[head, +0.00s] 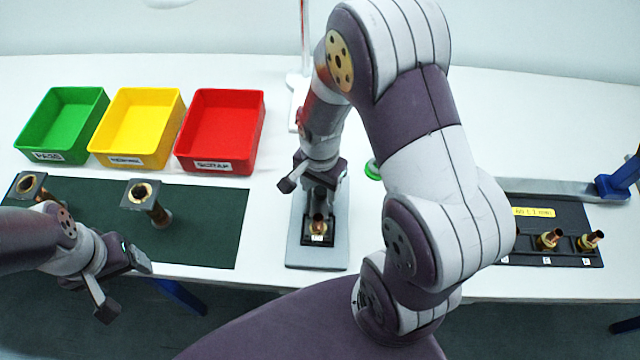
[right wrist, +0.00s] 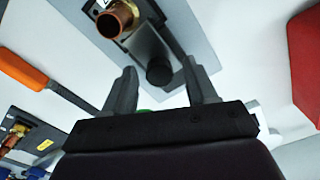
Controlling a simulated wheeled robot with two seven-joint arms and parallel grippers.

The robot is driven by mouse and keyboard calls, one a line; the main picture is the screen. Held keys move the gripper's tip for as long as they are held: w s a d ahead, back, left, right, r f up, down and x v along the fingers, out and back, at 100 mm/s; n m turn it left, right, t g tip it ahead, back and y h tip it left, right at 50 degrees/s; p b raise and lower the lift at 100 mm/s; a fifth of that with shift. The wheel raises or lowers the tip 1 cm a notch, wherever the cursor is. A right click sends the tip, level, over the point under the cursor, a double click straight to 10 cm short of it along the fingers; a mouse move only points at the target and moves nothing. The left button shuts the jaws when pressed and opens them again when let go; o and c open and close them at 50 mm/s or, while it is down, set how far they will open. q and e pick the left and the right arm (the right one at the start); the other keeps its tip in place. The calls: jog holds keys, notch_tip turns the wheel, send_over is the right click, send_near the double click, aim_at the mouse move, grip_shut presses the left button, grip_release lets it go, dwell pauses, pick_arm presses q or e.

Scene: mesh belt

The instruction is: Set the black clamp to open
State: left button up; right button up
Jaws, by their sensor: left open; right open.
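The clamp's black knob (right wrist: 160,74) sits at the end of a grey bar (right wrist: 148,46) in the right wrist view. Beside the bar, a copper-and-brass fitting (right wrist: 115,20) stands in the fixture; in the head view the fitting (head: 318,228) sits on the grey fixture plate (head: 300,252). My right gripper (right wrist: 162,88) is open, its fingers on either side of the knob in that picture; I cannot tell whether they touch it. In the head view this gripper (head: 312,182) is over the fixture and hides most of the clamp. My left gripper (head: 124,284) is open and empty near the front edge.
Green (head: 62,120), yellow (head: 136,125) and red (head: 220,130) bins stand at the back left. A dark green mat (head: 205,235) holds two brass-topped fittings. A black rack (head: 560,215) with copper fittings is at the right. An orange-handled tool (right wrist: 22,66) lies near the fixture.

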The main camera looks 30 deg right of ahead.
grip_shut()
jog(key=shift+w+d+r, duration=0.1)
jog(key=shift+w+d, duration=0.25)
jog(key=shift+w, duration=0.25)
jog(key=shift+w+d, duration=0.35)
jog(key=shift+w, duration=0.2)
grip_release()
jog(key=shift+d, duration=0.1)
notch_tip(320, 180, up, 13)
jog(key=shift+f+b, duration=0.2)
jog(key=shift+b, duration=0.15)
